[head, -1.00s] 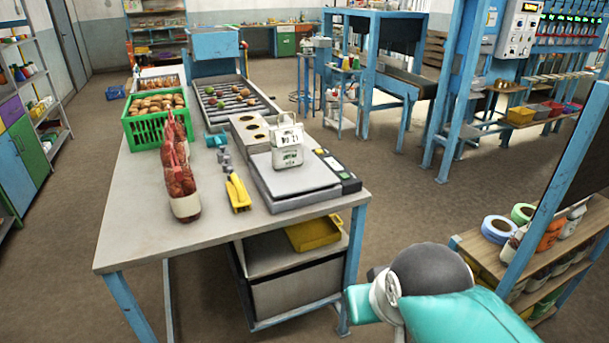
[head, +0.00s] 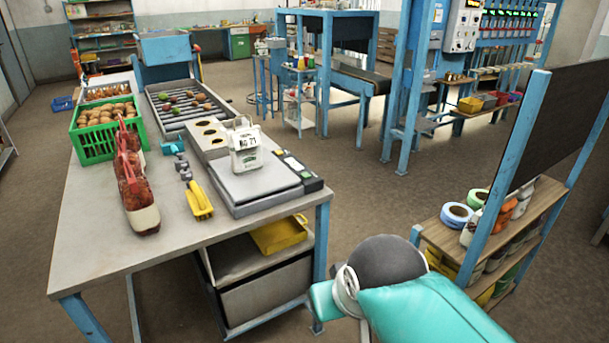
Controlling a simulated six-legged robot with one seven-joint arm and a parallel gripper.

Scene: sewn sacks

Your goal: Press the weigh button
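A weighing scale (head: 262,190) with a flat grey platform stands on the right side of the workbench. A dark control strip (head: 299,170) with a green key and a yellow key runs along its right side. Which key is the weigh button I cannot tell. A white sack with a printed label (head: 245,150) stands upright on the platform. My teal arm shows at the bottom right, in front of the bench and apart from the scale. My gripper is out of the picture.
The workbench (head: 92,245) also holds a green crate (head: 95,146) of brown produce, red net sacks (head: 138,195) and a yellow tool (head: 197,200). A wooden shelf unit (head: 530,205) with tape rolls stands at the right. Floor shows between bench and shelf.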

